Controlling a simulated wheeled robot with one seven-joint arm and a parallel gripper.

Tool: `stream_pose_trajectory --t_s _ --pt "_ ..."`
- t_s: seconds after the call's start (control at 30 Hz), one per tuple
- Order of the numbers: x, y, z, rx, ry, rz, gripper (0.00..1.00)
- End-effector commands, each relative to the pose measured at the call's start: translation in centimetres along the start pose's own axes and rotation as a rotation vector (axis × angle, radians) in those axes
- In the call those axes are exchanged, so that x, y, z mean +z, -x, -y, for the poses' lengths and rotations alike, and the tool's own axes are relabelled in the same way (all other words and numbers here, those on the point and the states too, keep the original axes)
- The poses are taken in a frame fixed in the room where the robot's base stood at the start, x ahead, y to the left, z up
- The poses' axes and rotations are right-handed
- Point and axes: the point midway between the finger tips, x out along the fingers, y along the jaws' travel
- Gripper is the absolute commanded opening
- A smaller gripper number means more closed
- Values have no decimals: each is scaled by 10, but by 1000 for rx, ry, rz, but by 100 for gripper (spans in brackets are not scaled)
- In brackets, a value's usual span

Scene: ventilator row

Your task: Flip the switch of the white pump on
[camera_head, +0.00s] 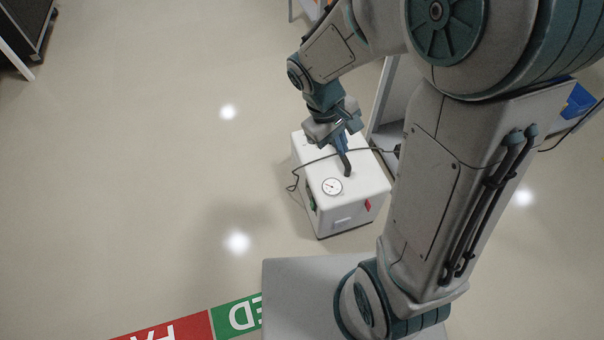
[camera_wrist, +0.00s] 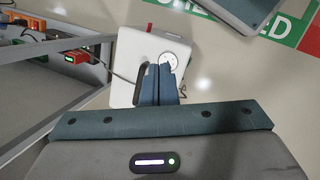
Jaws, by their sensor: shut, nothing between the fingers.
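The white pump (camera_head: 358,190) is a box on the floor with a round gauge (camera_head: 332,186) on top and a dark hose or handle. Its small red switch (camera_head: 368,205) is on the face toward the bottom of the head view. The pump also shows in the wrist view (camera_wrist: 129,45), with a small red part, probably the switch (camera_wrist: 149,27), near its far edge. My gripper (camera_head: 342,145) is above the rear of the pump's top, away from the switch. Its fingers (camera_wrist: 161,68) are together and empty, overlapping the gauge in the wrist view. Contact with the top cannot be told.
A dark cable (camera_head: 300,171) crosses the pump's top. A grey frame or shelf (camera_head: 384,100) stands close behind and right, with orange and green items (camera_wrist: 76,57) on it. Open floor (camera_head: 150,160) lies left. A red and green floor marking (camera_head: 190,322) is at the bottom.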

Motion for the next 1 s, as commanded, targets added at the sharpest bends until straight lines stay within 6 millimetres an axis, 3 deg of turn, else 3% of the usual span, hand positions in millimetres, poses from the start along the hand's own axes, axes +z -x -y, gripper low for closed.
stream_pose_trajectory --t_s 0.27,0.6,0.8,1.0 --pt "-76 -62 41 135 394 113 0" --pt "-149 -157 125 277 864 202 0" --pt "-168 -208 172 330 1073 229 0" --pt "-173 -231 193 353 1165 238 0"
